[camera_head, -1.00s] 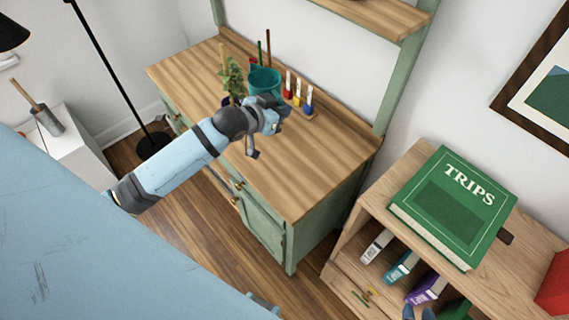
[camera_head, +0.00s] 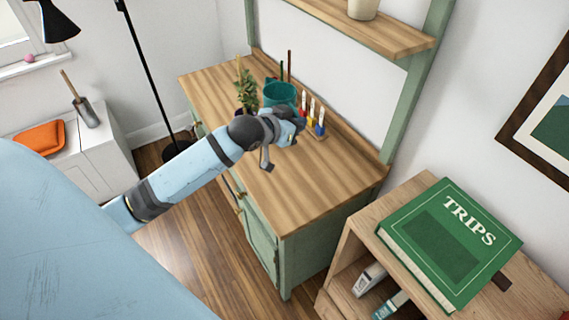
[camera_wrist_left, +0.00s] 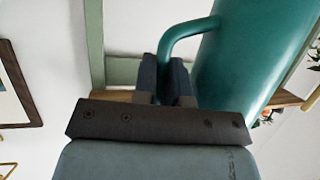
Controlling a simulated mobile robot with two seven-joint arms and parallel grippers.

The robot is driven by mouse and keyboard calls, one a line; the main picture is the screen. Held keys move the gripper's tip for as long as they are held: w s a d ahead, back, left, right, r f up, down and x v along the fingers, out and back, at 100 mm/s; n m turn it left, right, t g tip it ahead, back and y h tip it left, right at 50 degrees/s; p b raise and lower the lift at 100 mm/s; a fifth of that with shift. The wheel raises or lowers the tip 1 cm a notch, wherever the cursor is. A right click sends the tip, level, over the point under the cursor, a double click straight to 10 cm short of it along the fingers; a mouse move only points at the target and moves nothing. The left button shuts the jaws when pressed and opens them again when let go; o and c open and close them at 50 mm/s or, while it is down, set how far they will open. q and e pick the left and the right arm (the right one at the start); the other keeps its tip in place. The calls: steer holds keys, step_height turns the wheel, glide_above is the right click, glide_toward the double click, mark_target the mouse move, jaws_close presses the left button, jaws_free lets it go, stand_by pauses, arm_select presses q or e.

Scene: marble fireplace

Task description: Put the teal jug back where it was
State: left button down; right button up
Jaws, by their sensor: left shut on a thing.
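The teal jug (camera_head: 281,93) is at the back of the wooden cabinet top, beside a small plant. In the left wrist view the jug (camera_wrist_left: 255,50) fills the upper right, with its handle (camera_wrist_left: 180,32) curving down to the fingers. My left gripper (camera_wrist_left: 166,80) is shut on that handle. In the head view the left gripper (camera_head: 288,127) is in front of the jug and hides its lower part. I cannot tell whether the jug's base touches the cabinet top. My right gripper is not in view.
The green-sided cabinet (camera_head: 320,185) has bare wood at its front right. The plant (camera_head: 246,90) stands left of the jug, several small coloured bottles (camera_head: 312,117) right of it. A shelf (camera_head: 375,32) hangs above. A green book (camera_head: 450,243) lies on the bookcase at right.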

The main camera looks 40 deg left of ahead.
arm_select(q)
step_height(320, 180, down, 20)
steer(key=shift+b, duration=0.3)
steer(key=shift+f, duration=0.1)
steer(key=c, duration=1.2)
jaws_free()
steer(key=shift+o, duration=0.2)
